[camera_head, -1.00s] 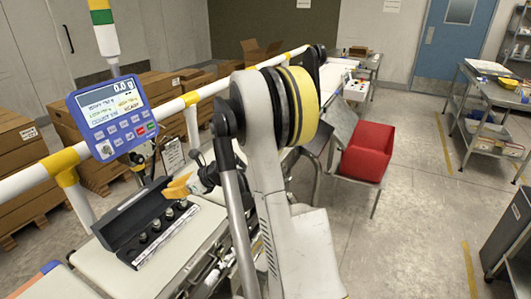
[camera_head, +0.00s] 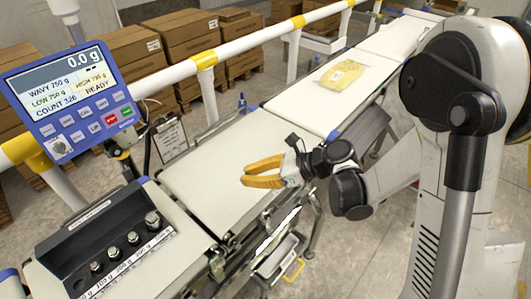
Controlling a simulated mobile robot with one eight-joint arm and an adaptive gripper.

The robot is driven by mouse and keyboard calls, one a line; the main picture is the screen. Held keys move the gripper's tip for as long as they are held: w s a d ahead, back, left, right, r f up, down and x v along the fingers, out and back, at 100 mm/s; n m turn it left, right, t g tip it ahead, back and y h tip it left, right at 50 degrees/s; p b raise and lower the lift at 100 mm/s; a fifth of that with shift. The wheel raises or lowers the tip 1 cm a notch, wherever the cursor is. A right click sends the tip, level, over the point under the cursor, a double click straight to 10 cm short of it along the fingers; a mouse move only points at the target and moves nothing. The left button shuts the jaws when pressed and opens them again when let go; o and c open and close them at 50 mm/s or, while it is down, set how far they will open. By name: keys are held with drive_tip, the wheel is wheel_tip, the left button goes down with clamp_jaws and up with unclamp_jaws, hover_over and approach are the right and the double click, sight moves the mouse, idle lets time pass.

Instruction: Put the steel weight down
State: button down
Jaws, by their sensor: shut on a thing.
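My gripper (camera_head: 244,174), with yellow-orange fingers, is over the right edge of the white belt section in the middle of the camera view. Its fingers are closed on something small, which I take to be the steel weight. The weight itself cannot be made out between the fingers. Whether it touches the belt (camera_head: 200,165) cannot be told. The black weight case (camera_head: 75,240) stands open at the lower left with several steel weights (camera_head: 133,238) in a row and a label strip in front. The blue weighing display (camera_head: 75,95) reads 0.0 g and READY.
A yellow packet (camera_head: 341,75) lies on the far belt section. A white and yellow rail (camera_head: 255,38) runs behind the belt. A clipboard (camera_head: 171,140) hangs by the rail. Cardboard boxes (camera_head: 180,35) stand behind. The middle belt section is clear left of my gripper.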

drive_tip(key=b, duration=0.4)
hover_over(220, 190)
wheel_tip(220, 190, down, 7)
drive_tip(key=shift+s+d, duration=0.1)
drive_tip(key=shift+f, duration=0.15)
drive_tip(key=shift+f+b, duration=0.7)
drive_tip(key=shift+f, duration=1.1)
drive_tip(key=shift+f, duration=0.1)
drive_tip(key=shift+f, duration=0.15)
drive_tip(key=c, duration=1.6)
unclamp_jaws()
